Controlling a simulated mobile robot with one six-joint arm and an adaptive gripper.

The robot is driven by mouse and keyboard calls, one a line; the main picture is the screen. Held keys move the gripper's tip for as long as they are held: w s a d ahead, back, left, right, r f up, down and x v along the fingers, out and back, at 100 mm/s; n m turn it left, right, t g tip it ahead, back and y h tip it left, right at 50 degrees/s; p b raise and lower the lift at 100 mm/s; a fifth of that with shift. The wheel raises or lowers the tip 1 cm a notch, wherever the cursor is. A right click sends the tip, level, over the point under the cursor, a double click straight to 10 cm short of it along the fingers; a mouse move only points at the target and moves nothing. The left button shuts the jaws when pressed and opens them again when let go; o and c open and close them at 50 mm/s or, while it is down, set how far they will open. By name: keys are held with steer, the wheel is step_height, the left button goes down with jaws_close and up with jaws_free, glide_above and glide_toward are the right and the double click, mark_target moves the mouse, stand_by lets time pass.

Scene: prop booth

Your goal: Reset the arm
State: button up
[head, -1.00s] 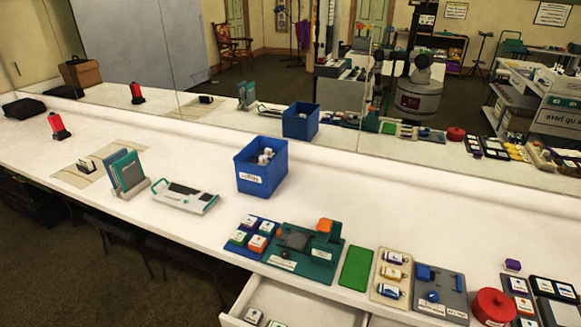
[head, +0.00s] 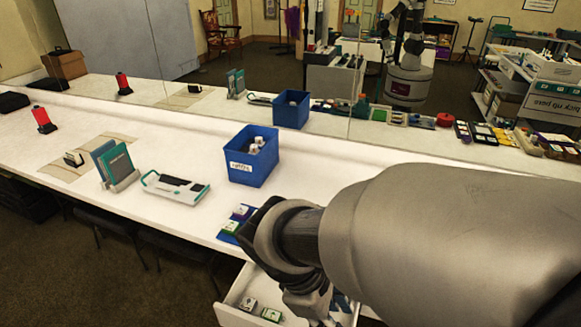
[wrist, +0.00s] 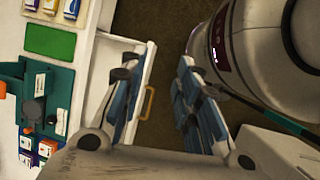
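My arm (head: 420,235) reaches in from the right edge of the head view and bends down over the front of the counter. Its gripper end is low, by the open drawer (head: 232,316), and the fingers are not clear there. The left finger overlaps the drawer (wrist: 150,68) in that picture. Contact cannot be told.
A green mat (wrist: 50,41) and a teal board (wrist: 58,90) lie near the drawer. My round base fills the wrist view's upper right.

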steer(key=s+d+r+m+t+y, duration=0.4)
steer(key=r+m, duration=0.5)
steer(key=m, duration=0.5)
steer(key=shift+s+d+r+t+y, duration=0.15)
steer(key=shift+s+d+t+y, duration=0.15)
steer(key=shift+s+d, duration=0.8)
